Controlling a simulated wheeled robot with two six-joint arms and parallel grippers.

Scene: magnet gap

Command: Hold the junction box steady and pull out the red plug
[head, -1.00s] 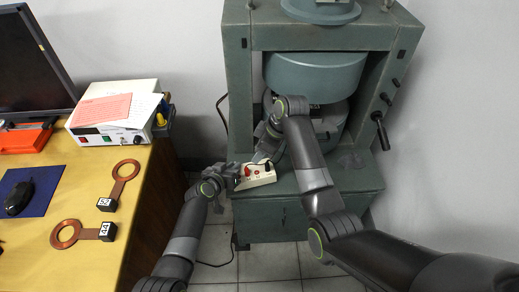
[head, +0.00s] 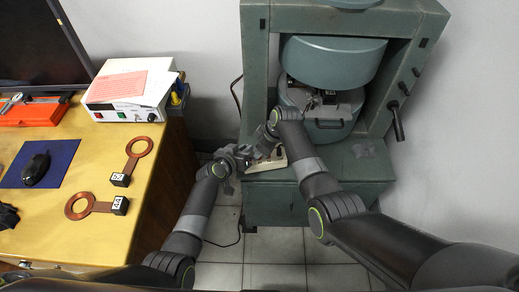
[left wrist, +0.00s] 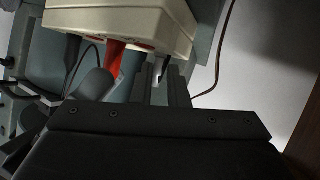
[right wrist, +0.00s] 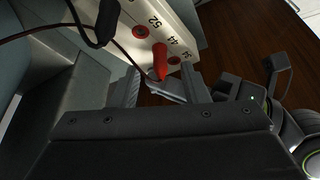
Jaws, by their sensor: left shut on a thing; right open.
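The cream junction box (head: 279,162) sits at the front left of the green machine's ledge, partly hidden by my grippers in the head view. Its numbered sockets show in the right wrist view (right wrist: 150,16). The red plug (right wrist: 160,62) stands out from the box's face; it also shows in the left wrist view (left wrist: 115,52). My left gripper (head: 243,156) is at the box's left end, its fingers close together at the edge, apparently shut on the box; the contact is hard to see. My right gripper (right wrist: 158,86) is open, its fingers on either side of the red plug's end.
The green machine (head: 255,90) with its round blue-grey drum stands behind the box. A wooden desk (head: 60,230) at left holds a white power unit (head: 130,95) and two copper rings with tags. Dark cables (right wrist: 75,22) run near the box.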

